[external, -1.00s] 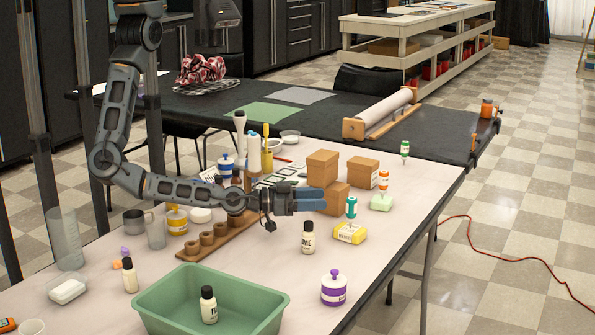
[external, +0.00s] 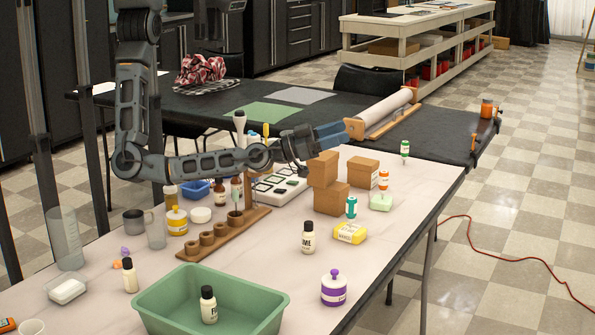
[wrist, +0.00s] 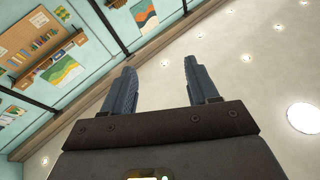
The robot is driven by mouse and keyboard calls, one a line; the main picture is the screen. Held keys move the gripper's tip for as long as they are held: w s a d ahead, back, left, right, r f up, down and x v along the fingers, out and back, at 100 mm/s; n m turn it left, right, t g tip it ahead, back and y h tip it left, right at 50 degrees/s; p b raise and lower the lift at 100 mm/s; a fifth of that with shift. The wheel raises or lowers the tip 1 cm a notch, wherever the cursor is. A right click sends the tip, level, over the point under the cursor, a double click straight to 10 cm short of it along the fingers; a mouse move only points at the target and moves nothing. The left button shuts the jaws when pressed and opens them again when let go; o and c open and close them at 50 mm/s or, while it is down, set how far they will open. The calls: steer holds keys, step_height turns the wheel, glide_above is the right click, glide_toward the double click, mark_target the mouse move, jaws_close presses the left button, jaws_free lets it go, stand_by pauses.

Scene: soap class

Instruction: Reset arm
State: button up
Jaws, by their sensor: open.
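My gripper (external: 330,132) is raised above the far side of the light table, near the stacked brown boxes (external: 323,170). It points right and slightly up in the external view. In the wrist view its two blue-grey fingers (wrist: 162,88) stand apart with nothing between them.
The table (external: 265,262) holds a green bin (external: 160,320) with a small bottle (external: 209,305) in it, a wooden rack (external: 215,240), a white bottle (external: 308,237), a yellow soap block (external: 350,233) and a purple-topped jar (external: 334,288). A black table (external: 200,110) stands behind.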

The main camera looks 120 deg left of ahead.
steer(key=s+a+r+m+t+h+p, duration=0.1)
steer(key=s+r+m+t+h, duration=0.15)
steer(key=r, duration=0.55)
steer(key=s+r+m+t+h, duration=0.1)
steer(key=s+r+m+t, duration=0.25)
steer(key=r, duration=0.45)
steer(key=s+d+r+m+t+h, duration=0.1)
steer(key=s+m+h, duration=0.2)
steer(key=s+h, duration=0.3)
steer(key=s+d+m+t+h, duration=0.2)
steer(key=s+m+h, duration=0.1)
steer(key=s+h, duration=0.35)
steer(key=s+d+f+n+g+y+b, duration=0.1)
steer(key=s+f+g, duration=0.5)
steer(key=s+f, duration=0.7)
steer(key=s+d+f+n+g+y+b, duration=0.2)
steer(key=s+f+n+g, duration=0.4)
steer(key=s+f, duration=0.8)
steer(key=s+d+y, duration=0.1)
steer(key=s+d, duration=0.1)
steer(key=shift+s+d+y+b, duration=0.25)
steer(key=shift+d+y+b, duration=0.05)
steer(key=shift+d+y, duration=0.1)
